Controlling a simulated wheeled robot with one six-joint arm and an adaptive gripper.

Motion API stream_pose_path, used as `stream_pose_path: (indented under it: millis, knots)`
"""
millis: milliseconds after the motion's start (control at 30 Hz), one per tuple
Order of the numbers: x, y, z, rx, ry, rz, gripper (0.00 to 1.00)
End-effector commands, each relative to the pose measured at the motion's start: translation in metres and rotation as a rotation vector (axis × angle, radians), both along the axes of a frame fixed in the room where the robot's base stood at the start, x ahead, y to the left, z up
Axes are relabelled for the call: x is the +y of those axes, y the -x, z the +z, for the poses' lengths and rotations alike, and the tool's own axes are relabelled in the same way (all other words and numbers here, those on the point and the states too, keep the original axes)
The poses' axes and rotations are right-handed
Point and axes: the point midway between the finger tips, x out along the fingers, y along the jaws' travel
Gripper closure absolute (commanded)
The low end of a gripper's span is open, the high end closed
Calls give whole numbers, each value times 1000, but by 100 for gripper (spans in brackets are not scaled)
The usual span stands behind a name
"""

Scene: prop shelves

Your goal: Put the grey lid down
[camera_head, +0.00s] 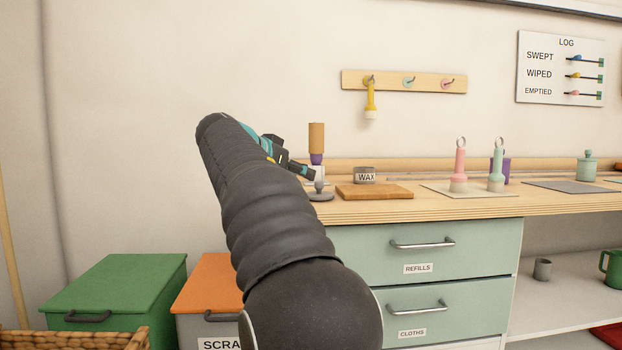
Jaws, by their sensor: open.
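The grey lid (320,195) is a small round disc with an upright knob. It appears to rest flat on the left end of the wooden counter (440,209), left of a wooden board (375,192). My gripper (308,172) is open, with its dark fingers just above and left of the lid's knob. Whether a finger touches the knob cannot be told. My arm hides most of the gripper and the counter's left corner.
A brown-and-purple bottle (316,140) stands close behind my gripper. A WAX tin (364,175) stands behind the board. Pink (460,165) and mint (496,168) handled tools stand on a mat further right. Green (115,285) and orange-lidded (207,283) bins stand below left.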

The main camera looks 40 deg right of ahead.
Motion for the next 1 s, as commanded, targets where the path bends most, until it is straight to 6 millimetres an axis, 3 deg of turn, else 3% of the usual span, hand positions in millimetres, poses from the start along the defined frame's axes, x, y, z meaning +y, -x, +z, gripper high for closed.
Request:
stream_pose_path:
  millis: [233,667,833,1000]
  knots:
    - [29,7,12,-1,0,1,55]
    - [36,11,11,16,-10,16,55]
    - [63,32,-19,132,-82,158,55]
    - [112,75,-80,310,-196,408,55]
